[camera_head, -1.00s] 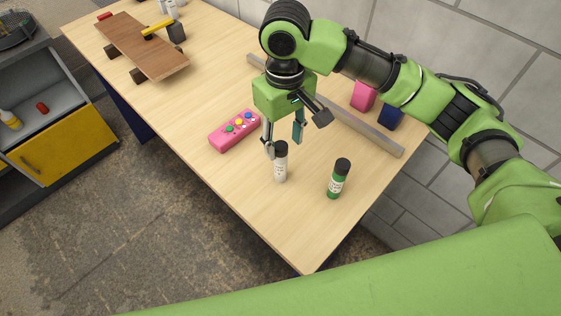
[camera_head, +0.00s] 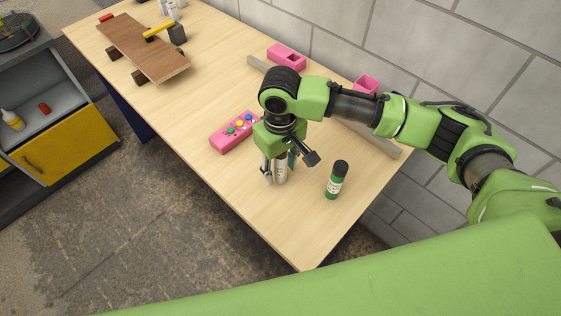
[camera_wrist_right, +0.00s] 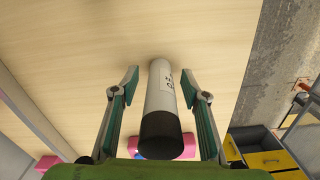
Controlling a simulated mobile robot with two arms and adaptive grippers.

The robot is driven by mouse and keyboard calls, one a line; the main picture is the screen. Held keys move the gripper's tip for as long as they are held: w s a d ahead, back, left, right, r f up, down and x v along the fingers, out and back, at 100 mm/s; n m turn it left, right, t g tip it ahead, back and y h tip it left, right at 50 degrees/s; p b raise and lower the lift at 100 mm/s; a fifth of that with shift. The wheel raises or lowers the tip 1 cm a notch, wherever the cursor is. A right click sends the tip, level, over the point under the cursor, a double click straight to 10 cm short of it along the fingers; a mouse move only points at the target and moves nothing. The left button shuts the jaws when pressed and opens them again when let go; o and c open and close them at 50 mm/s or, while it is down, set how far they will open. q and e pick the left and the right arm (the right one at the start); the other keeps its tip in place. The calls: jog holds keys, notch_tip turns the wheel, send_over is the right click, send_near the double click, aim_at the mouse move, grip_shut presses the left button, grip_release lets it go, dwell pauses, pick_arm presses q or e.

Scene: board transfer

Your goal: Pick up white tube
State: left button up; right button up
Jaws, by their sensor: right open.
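The white tube (camera_head: 281,174) has a black cap and stands upright on the wooden table; my right gripper hides its upper part in the head view. In the right wrist view the white tube (camera_wrist_right: 161,90) lies between the two open fingers, with a gap on each side. My right gripper (camera_head: 279,174) is lowered over it, with its fingers on either side; it also shows in the right wrist view (camera_wrist_right: 162,85). My left gripper is not in view.
A green tube (camera_head: 336,182) with a black cap stands just right of my right gripper. A pink button box (camera_head: 226,141) lies to the left. A grey bar (camera_head: 385,143) runs behind, with pink blocks (camera_head: 288,52) beyond it. The table's front corner is clear.

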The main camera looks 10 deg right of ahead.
grip_shut()
jog(key=shift+r, duration=0.15)
